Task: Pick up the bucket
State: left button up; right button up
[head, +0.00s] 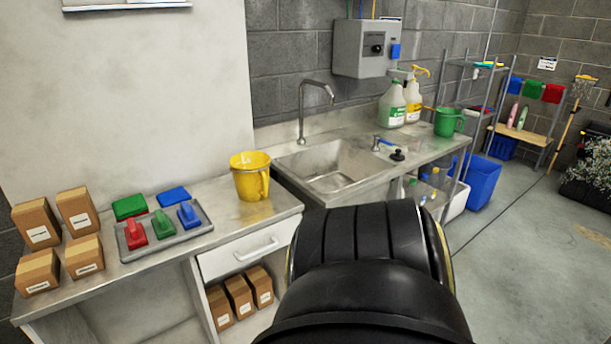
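A yellow bucket (250,176) with a handle on its right side stands upright on the metal counter (170,262), left of the sink. A green bucket-like jug (448,122) stands at the far end of the counter, right of the sink. Neither of my grippers shows in the head view. A large black rounded part of my own arm fills the bottom middle and hides part of the counter front and floor.
Several small cartons (36,224) and a grey tray (165,238) with coloured brush-like tools lie left of the yellow bucket. The sink (335,168) and its tap (310,100) are to its right. Blue bins (484,182) stand on the floor.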

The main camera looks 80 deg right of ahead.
aim_at(250, 169)
jog(key=k, duration=0.85)
jog(key=z, duration=2.5)
jog(key=i, duration=0.5)
jog(key=u, duration=0.05)
